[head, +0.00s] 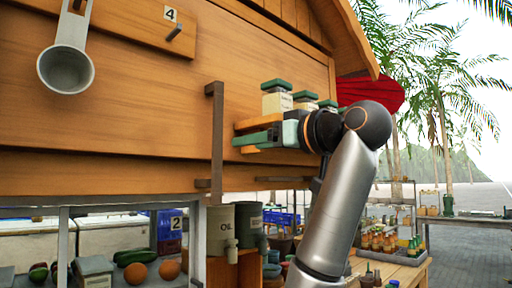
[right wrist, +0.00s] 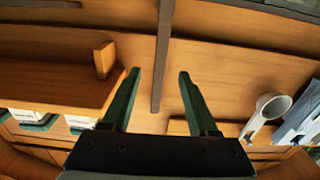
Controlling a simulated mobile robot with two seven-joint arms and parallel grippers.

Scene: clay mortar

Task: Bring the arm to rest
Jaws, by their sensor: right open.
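My right arm (head: 338,210) rises from the lower right in the head view and bends at a dark elbow-like joint. My right gripper (head: 243,138) points left in front of the wooden stall wall (head: 140,115), level with a small shelf. In the right wrist view its two green fingers stand apart and the gripper (right wrist: 160,74) is empty. A dark upright bar (head: 216,135) stands left of the fingertips in the head view. In the right wrist view the bar (right wrist: 161,60) shows beyond the gap between them; I cannot tell the distance. My left gripper is not in view.
Jars with green lids (head: 277,98) stand on the shelf behind the gripper. A grey metal scoop (head: 65,68) hangs at the upper left. Below are an OIL drum (head: 220,228), fruit (head: 139,272) and a bottle table (head: 395,268). Open space lies to the right.

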